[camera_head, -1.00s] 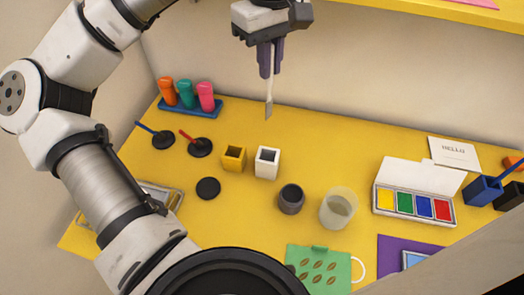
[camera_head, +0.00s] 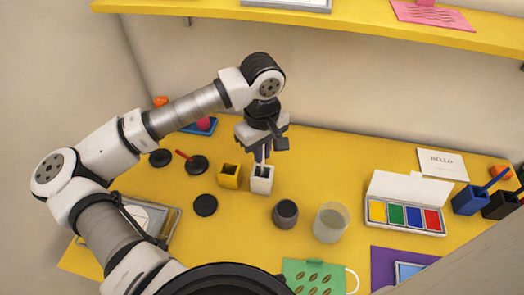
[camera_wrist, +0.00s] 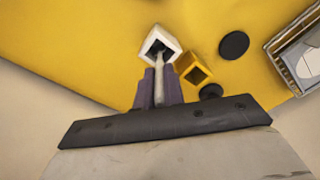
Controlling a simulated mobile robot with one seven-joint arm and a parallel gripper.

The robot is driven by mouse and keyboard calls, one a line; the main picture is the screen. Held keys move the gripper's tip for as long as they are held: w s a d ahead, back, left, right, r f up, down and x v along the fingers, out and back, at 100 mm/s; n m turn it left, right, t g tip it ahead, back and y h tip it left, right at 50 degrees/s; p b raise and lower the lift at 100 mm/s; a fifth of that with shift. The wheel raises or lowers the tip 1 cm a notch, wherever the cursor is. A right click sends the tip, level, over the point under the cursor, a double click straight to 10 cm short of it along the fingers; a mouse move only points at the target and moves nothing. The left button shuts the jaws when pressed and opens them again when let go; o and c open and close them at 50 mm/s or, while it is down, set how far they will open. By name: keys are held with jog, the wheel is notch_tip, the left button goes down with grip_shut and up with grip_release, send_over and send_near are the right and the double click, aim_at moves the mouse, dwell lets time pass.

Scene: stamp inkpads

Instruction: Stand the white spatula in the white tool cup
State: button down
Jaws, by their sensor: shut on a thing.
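The white tool cup (camera_head: 261,184) stands on the yellow table, just right of a yellow cup. My gripper (camera_head: 261,153) is right above it, pointing down. It is shut on the white spatula (camera_wrist: 160,76). In the wrist view the purple fingers (camera_wrist: 158,88) hold the spatula, and its lower end reaches into the opening of the white cup (camera_wrist: 160,42). In the head view only a short piece of the spatula shows between the fingers and the cup. Whether its tip touches the cup's floor cannot be seen.
The yellow cup (camera_head: 229,176) stands close beside the white one. A black disc (camera_head: 205,205), a dark grey cup (camera_head: 286,213) and a translucent cup (camera_head: 331,222) are nearby. A paint box (camera_head: 405,205) stands to the right. A yellow shelf (camera_head: 330,22) runs above the table.

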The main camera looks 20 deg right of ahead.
jog(key=shift+f, duration=0.6)
jog(key=shift+f+b, duration=0.2)
jog(key=shift+b, duration=0.1)
jog(key=c, duration=1.5)
grip_release()
jog(key=shift+r, duration=0.1)
notch_tip(320, 180, up, 12)
jog(key=shift+r+b, duration=0.15)
jog(key=shift+b, duration=0.85)
